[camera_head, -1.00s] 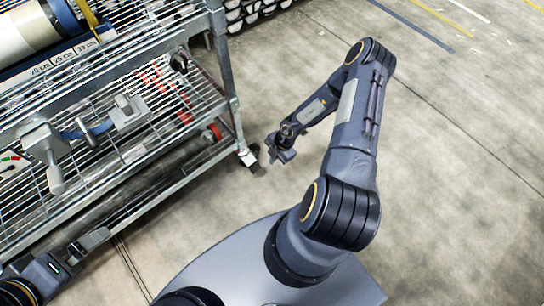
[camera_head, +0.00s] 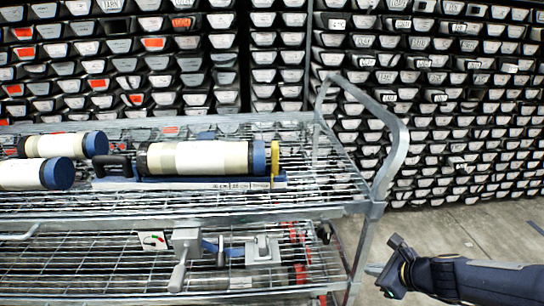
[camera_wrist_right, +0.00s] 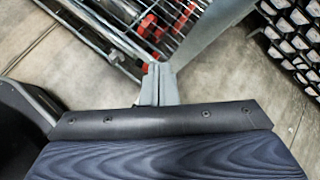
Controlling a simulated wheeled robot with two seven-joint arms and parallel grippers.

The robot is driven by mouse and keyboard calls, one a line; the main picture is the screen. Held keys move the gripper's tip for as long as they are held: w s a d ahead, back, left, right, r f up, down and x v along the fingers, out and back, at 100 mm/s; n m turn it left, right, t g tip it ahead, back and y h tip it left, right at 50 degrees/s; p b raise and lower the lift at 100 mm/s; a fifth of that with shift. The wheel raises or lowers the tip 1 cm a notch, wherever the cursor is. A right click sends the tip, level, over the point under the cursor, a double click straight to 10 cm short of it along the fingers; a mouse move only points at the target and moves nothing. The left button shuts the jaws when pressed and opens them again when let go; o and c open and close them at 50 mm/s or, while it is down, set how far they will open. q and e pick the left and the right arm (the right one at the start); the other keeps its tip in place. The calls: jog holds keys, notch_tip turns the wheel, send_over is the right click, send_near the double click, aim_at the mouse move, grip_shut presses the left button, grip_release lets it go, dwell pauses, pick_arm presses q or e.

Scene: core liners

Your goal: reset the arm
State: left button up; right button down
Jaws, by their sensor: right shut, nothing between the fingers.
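My right gripper (camera_head: 374,270) is at the lower right of the head view, beside the right end of the wire cart. In the right wrist view its two fingers (camera_wrist_right: 158,84) are together with nothing between them. My right arm comes in from the right edge. My left gripper is outside both views.
A metal wire cart (camera_head: 345,205) fills the left and middle. White core liners with blue caps (camera_head: 200,158) lie on its top shelf, and a clamp-like tool (camera_head: 186,250) lies on the lower shelf. Racks of trays (camera_head: 440,120) stand behind. Bare floor (camera_head: 470,228) shows at the right.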

jog(key=s+a+r+n+g+y, duration=0.1)
jog(key=s+a+r+n, duration=0.5)
jog(key=s+r+n, duration=0.5)
jog(key=s+d+f+n+g+h, duration=0.1)
jog(key=s+d+f+n+h, duration=0.15)
jog(key=s+n, duration=1.05)
notch_tip(320, 180, up, 24)
jog(key=a+p, duration=0.1)
jog(key=p, duration=2.4)
jog(key=shift+r, duration=0.2)
jog(key=shift+y, duration=0.25)
